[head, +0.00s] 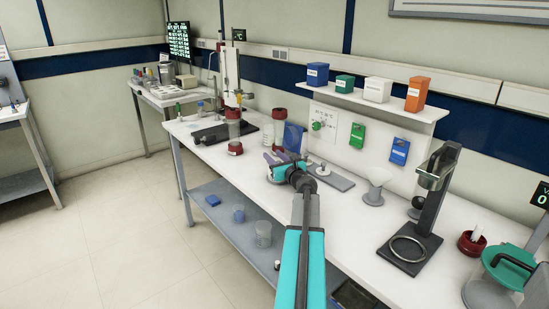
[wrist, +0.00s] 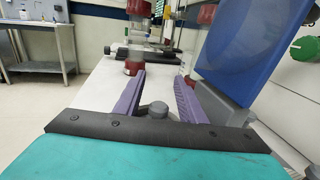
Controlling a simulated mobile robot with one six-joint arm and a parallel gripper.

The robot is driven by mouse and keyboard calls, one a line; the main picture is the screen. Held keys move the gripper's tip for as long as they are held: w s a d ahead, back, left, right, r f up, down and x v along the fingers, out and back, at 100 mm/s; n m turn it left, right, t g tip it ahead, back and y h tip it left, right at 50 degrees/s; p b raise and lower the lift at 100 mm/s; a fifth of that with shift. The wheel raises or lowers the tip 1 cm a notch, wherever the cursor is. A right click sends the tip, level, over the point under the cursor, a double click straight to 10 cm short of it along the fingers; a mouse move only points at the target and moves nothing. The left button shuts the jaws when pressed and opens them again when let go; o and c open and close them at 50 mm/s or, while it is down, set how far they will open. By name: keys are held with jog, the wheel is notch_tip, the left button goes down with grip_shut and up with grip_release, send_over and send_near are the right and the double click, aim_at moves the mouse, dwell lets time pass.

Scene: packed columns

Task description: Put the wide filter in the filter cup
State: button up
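My gripper (head: 274,157) reaches over the long white bench, near a blue upright panel (head: 292,137). In the wrist view its purple fingers (wrist: 160,77) are spread apart. A small grey rounded knob (wrist: 153,110) shows low between the fingers; I cannot tell what it belongs to, and nothing is visibly clamped. A grey plate (head: 342,183) with small knobbed pieces lies just right of the gripper. I cannot tell which piece is the wide filter. A white funnel-shaped cup (head: 378,178) on a grey base stands farther right; I cannot tell whether it is the filter cup.
The blue panel (wrist: 240,45) rises close beside the right finger. Red-capped clear columns (head: 233,125) stand beyond the gripper. A dark stand with a ring base (head: 408,249) and a green-lidded jar (head: 507,268) are at right. A shelf (head: 365,101) holds several boxes.

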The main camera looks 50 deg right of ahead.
jog(key=shift+r, duration=0.2)
jog(key=shift+r+p, duration=0.6)
jog(key=shift+p, duration=0.25)
jog(key=shift+f+b+v, duration=0.2)
jog(key=shift+b+v, duration=0.85)
jog(key=shift+v, duration=4.95)
